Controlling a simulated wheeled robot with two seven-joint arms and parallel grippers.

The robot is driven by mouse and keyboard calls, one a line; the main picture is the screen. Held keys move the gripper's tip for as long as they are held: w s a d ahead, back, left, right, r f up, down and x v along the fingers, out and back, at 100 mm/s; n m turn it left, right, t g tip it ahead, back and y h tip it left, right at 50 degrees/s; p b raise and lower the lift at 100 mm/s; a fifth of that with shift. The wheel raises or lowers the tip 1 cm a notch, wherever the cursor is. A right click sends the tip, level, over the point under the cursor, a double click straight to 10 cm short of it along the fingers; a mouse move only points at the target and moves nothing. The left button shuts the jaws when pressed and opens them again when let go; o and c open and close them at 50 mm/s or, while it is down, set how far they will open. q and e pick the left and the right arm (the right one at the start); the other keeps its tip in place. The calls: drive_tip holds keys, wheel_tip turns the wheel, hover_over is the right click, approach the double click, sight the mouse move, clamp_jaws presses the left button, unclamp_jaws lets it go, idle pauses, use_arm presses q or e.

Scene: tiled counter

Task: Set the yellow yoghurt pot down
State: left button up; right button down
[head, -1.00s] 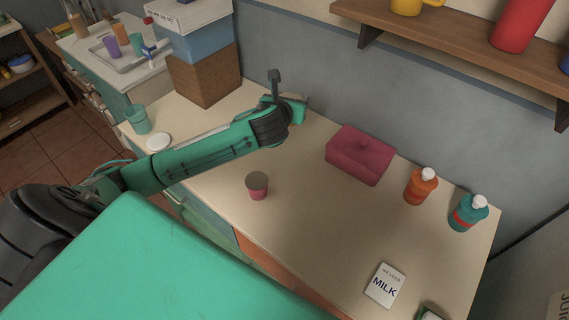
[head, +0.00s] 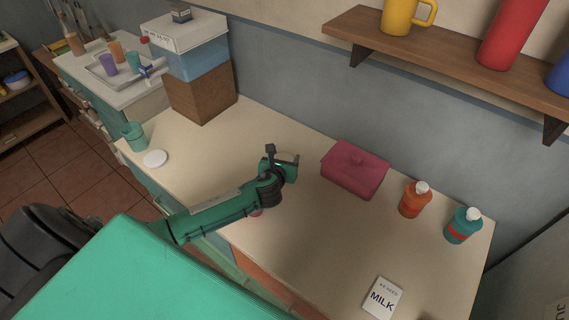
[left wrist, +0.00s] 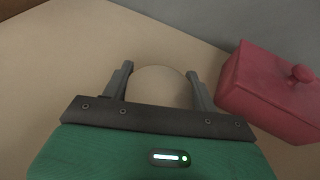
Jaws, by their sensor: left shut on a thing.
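My left gripper (head: 284,168) is over the middle of the counter, left of the pink lidded box. In the left wrist view the left gripper (left wrist: 160,82) has its two fingers on either side of a round, pale beige top, which I take to be the yoghurt pot (left wrist: 163,88). The jaws are shut on it. Its colour there nearly matches the counter and no yellow side shows. In the head view the gripper mostly hides the pot. I cannot tell whether its base touches the counter. My right gripper is not in view.
The pink box (head: 354,171) stands right of the gripper; it shows in the wrist view (left wrist: 268,92). Counter left of the gripper is clear.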

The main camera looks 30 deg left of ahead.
use_arm(q)
wheel_tip(320, 180, down, 3)
drive_tip(key=shift+r, duration=0.15)
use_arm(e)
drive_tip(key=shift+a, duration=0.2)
use_arm(q)
drive_tip(key=o, duration=1.1)
drive_tip(key=shift+o, duration=0.2)
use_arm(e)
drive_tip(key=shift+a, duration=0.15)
